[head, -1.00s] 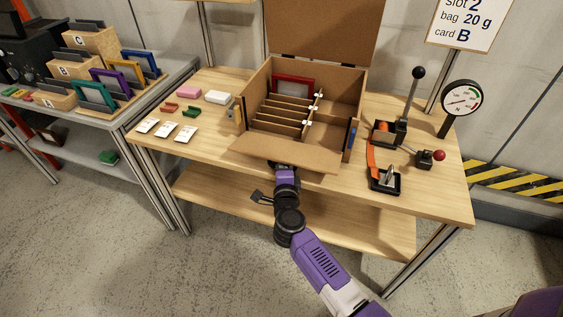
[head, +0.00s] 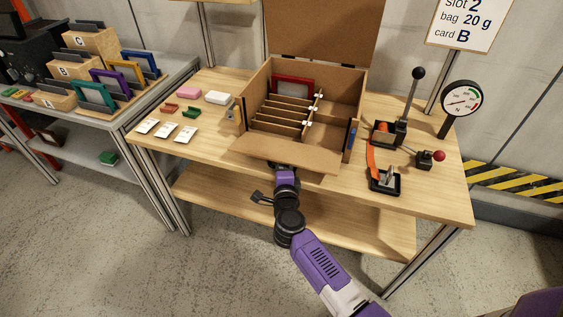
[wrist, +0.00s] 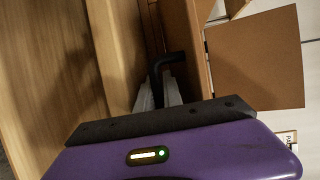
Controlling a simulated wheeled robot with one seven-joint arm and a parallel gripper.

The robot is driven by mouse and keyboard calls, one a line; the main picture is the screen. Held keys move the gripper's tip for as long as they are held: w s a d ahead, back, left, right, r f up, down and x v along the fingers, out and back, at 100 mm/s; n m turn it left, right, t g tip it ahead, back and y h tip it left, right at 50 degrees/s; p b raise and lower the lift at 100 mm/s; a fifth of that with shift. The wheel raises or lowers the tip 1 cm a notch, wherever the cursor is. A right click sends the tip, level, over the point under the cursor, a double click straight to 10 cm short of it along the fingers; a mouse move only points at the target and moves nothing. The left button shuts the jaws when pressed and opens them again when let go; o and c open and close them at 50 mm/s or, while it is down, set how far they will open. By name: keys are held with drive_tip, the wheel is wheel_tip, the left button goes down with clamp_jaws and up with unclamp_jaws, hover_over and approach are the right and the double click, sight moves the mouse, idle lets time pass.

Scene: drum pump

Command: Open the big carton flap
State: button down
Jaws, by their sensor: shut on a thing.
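The open brown carton (head: 258,92) stands on the wooden table. Its large back panel (head: 325,28) stands upright. A broad front flap (head: 285,154) tilts outward over the table's front edge; a brown panel (wrist: 255,62) also shows at the right in the wrist view. My gripper (wrist: 160,90) is shut on a black bent handle (wrist: 166,60) close to the carton's side. In the head view my gripper (head: 282,167) is at the flap's front edge, its fingertips mostly hidden. I cannot tell exactly where the handle joins the carton.
The carton holds dividers and a red frame (head: 292,87). Small parts and white cards (head: 185,136) lie to its left. A lever device (head: 390,133), an orange strap and a gauge (head: 461,97) stand to its right. The lower shelf (head: 330,225) is below my wrist.

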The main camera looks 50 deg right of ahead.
idle(0.8)
drive_tip(key=shift+r+p, duration=0.3)
drive_tip(key=shift+p, duration=0.7)
drive_tip(key=r+y+p, duration=0.1)
drive_tip(key=p, duration=0.6)
drive_tip(key=shift+r+g+p, duration=0.3)
drive_tip(key=shift+r, duration=0.05)
drive_tip(key=c, duration=1.8)
unclamp_jaws()
drive_tip(key=shift+o, duration=0.2)
drive_tip(key=v, duration=0.7)
drive_tip(key=shift+s+a+p, duration=0.25)
drive_tip(key=shift+a+p, duration=0.05)
drive_tip(key=shift+p, duration=0.15)
drive_tip(key=shift+s+a, duration=0.1)
